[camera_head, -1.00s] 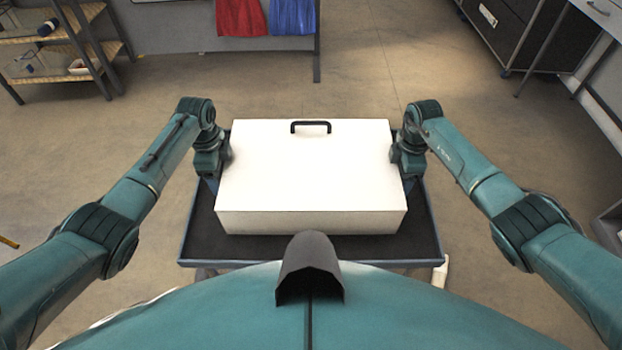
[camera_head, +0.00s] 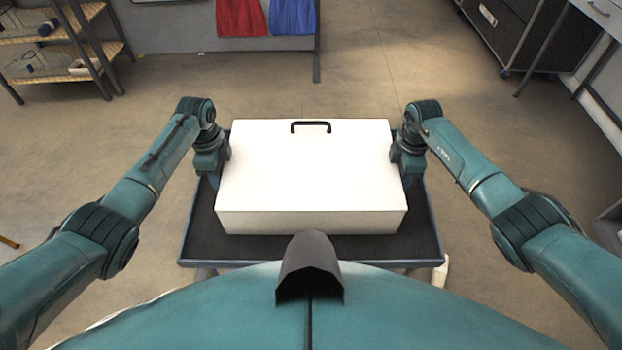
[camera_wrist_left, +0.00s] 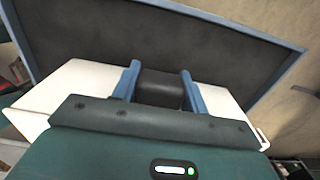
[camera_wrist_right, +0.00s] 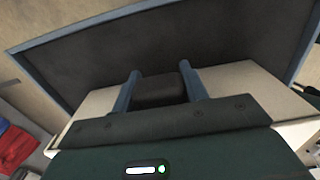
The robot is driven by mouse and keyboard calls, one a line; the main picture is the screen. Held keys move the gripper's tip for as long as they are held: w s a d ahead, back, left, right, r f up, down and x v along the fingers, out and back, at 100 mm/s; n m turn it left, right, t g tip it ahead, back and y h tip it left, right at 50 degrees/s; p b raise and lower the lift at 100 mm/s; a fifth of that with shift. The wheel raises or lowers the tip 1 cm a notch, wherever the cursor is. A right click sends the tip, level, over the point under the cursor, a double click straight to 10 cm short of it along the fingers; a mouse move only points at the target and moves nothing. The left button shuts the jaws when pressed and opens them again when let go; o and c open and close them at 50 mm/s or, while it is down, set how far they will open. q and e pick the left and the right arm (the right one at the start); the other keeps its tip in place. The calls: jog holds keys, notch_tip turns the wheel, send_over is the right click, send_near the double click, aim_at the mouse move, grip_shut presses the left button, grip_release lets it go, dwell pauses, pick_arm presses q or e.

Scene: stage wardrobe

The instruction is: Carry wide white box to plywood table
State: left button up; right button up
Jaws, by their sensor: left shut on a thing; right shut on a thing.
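The wide white box (camera_head: 305,170) is in the middle of the head view, lid up, with a black handle (camera_head: 310,127) at its far edge. It is over a dark, blue-rimmed tray top (camera_head: 300,247); whether it touches the tray is hard to tell. My left gripper (camera_wrist_left: 157,80) is shut on a dark block-like grip on the box's left side. My right gripper (camera_wrist_right: 159,82) is shut on a similar grip on the right side. The box's underside is hidden. I cannot pick out a plywood table in these views.
A shelf unit with wooden boards (camera_head: 75,75) stands at the upper left. Red cloth (camera_head: 242,17) and blue cloth (camera_head: 292,16) hang at the back. A dark case (camera_head: 515,35) and a grey table (camera_head: 598,12) are at the upper right. Floor beyond the tray is clear.

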pick_arm(q)
jog(key=shift+w+r, duration=0.1)
jog(key=shift+r, duration=0.1)
grip_shut()
pick_arm(e)
jog(key=shift+w+r, duration=0.1)
jog(key=shift+r, duration=0.1)
grip_shut()
